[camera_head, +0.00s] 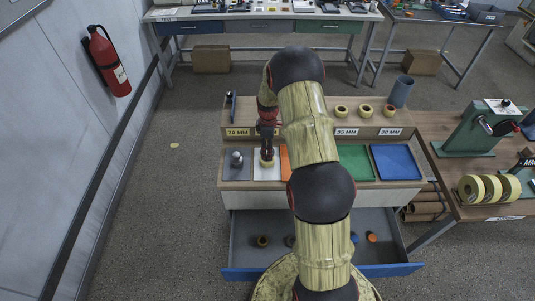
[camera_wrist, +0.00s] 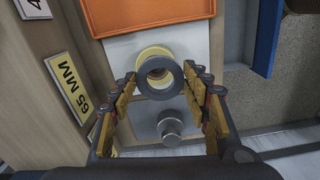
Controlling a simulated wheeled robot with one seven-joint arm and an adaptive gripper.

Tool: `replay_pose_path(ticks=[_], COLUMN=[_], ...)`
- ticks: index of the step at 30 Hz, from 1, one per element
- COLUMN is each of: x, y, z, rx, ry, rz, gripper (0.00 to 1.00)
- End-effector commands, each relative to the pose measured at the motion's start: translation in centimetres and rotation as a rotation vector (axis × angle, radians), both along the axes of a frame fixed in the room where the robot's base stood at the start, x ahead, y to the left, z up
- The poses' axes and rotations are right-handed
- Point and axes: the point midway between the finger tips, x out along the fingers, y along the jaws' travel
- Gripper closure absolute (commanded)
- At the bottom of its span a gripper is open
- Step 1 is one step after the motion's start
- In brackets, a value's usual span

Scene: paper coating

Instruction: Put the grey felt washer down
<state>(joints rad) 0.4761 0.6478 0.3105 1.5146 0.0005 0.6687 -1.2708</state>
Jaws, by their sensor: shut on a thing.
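The grey felt washer (camera_wrist: 160,94) is a flat ring between my fingertips in the wrist view. My gripper (camera_wrist: 160,76) is shut on it, with a finger at each side. A pale yellow ring (camera_wrist: 152,50) shows just behind the washer, over the white pad (camera_wrist: 192,48). I cannot tell whether the two touch. In the head view my gripper (camera_head: 267,149) points down over the white pad (camera_head: 262,174), with the yellow ring (camera_head: 267,162) right under the fingers. The washer is not clear there.
A metal knobbed weight (camera_wrist: 170,130) stands on the grey pad (camera_head: 236,172) beside the white one. An orange pad (camera_wrist: 150,14) lies on the other side; green (camera_head: 358,167) and blue (camera_head: 396,162) pads lie farther right. An open drawer (camera_head: 390,228) below holds several small parts.

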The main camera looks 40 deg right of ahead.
Motion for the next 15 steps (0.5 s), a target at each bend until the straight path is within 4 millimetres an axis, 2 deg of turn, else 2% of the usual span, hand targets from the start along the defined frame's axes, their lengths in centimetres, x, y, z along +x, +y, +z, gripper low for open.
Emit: replay_pose_path(ticks=[8, 15], x=[0.3, 0.3], y=[0.1, 0.1], z=[-3.3, -3.5], rx=[0.001, 0.0], ry=[0.002, 0.0], rz=[0.0, 0.0], gripper=[0.66, 0.66])
